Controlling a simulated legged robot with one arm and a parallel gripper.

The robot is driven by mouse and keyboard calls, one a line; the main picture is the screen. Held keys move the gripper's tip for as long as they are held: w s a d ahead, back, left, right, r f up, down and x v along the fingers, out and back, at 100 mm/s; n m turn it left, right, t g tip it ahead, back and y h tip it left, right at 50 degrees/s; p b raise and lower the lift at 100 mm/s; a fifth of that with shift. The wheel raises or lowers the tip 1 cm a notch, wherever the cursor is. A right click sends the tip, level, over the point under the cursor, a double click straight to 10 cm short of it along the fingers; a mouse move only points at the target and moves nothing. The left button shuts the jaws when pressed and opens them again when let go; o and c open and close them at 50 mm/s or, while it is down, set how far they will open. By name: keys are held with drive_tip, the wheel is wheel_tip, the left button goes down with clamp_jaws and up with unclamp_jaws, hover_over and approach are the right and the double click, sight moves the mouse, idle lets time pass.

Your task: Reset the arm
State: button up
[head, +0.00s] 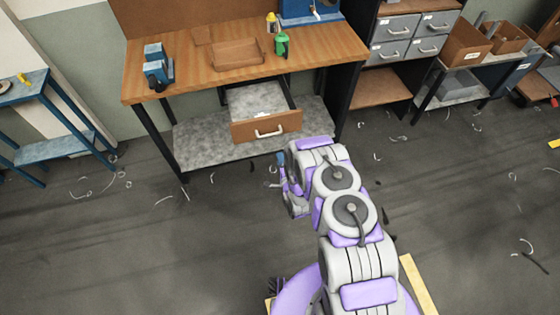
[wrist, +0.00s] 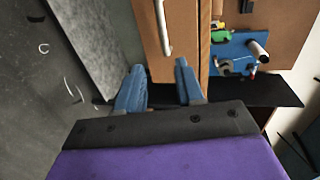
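My arm stretches forward from the bottom of the head view, bent, over the floor in front of the workbench. My gripper (head: 281,160) shows partly at the left of the arm's end; its finger gap is hard to see there. In the wrist view my gripper (wrist: 159,67) has two blue fingers spread apart, with nothing held between them. The wooden drawer (head: 267,127) under the bench is pulled out, and a small pale item lies inside it. The drawer's handle (wrist: 163,27) is beyond the fingers in the wrist view, apart from them.
A blue table (head: 45,148) stands at left. Grey drawers (head: 391,30) and bins stand at right. The floor holds scattered shavings and is otherwise mostly free.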

drive_tip(key=shift+w+r, duration=0.1)
idle(0.3)
drive_tip(key=w+d+r+n+g+h+b, duration=0.2)
drive_tip(key=w+d+r+n+g, duration=0.3)
drive_tip(key=r, duration=0.5)
drive_tip(key=s+d+r+n+g+h+b, duration=0.1)
drive_tip(key=s+d+r+g, duration=0.1)
drive_tip(key=s+d+r, duration=0.3)
drive_tip(key=s+r+n+g+h+b, duration=0.1)
drive_tip(key=s+r+b, duration=0.1)
drive_tip(key=r, duration=0.5)
drive_tip(key=s+d+r+n+g+b, duration=0.1)
drive_tip(key=s+r, duration=0.4)
drive_tip(key=s, duration=0.9)
drive_tip(key=s+d+r+n+g+b, duration=0.1)
drive_tip(key=s+r+n+g, duration=0.3)
drive_tip(key=s, duration=1)
drive_tip(key=s+d+r+n+g+b, duration=0.1)
drive_tip(key=s+r, duration=0.5)
drive_tip(key=s, duration=0.8)
drive_tip(key=d+n+g, duration=0.1)
drive_tip(key=g, duration=0.1)
drive_tip(key=shift+d+r+n+g+b, duration=0.15)
drive_tip(key=shift+d+n+g+b, duration=0.15)
drive_tip(key=shift+b, duration=0.1)
